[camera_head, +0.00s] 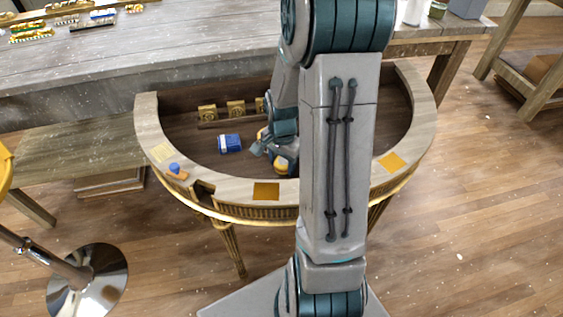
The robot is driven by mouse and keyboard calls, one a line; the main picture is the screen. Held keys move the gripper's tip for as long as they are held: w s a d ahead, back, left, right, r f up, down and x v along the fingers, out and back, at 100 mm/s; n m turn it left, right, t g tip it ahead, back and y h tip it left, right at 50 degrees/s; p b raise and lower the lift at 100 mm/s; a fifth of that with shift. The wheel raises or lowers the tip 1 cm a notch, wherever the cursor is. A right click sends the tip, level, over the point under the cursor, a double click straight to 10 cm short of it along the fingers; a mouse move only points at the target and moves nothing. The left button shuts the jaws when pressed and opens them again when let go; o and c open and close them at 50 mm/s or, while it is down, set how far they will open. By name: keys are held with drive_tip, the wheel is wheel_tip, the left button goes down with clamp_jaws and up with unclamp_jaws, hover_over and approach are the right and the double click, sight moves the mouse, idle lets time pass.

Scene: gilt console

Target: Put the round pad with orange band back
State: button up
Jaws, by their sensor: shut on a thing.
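My gripper (270,153) is low over the front of the half-round console's sunken top, and my arm hides much of it. It is shut on a small round thing with an orange-yellow band (283,168), which looks like the round pad. The pad is partly hidden by the fingers and is close to the inner side of the front rim. I cannot tell whether it touches the floor of the recess. The half-round gilt console (148,125) has a pale raised rim around a dark brown recess.
A blue and white box (230,143) lies left of my gripper. Several gold blocks (207,113) stand along the back. Orange squares (266,191) (391,162), a yellow note (161,153) and a blue-knobbed piece (175,169) lie on the rim. A long grey table (150,60) stands behind.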

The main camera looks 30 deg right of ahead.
sight(282, 162)
drive_tip(key=o, duration=0.9)
drive_tip(key=shift+f, duration=0.1)
drive_tip(key=shift+o, duration=0.2)
wheel_tip(282, 162, up, 12)
drive_tip(key=p, duration=0.1)
drive_tip(key=s+a+r+n+t, duration=0.2)
drive_tip(key=s+a+r+n, duration=0.5)
drive_tip(key=s+a+n, duration=0.5)
drive_tip(key=shift+a+n, duration=0.2)
drive_tip(key=shift+n, duration=0.4)
drive_tip(key=shift+r, duration=0.1)
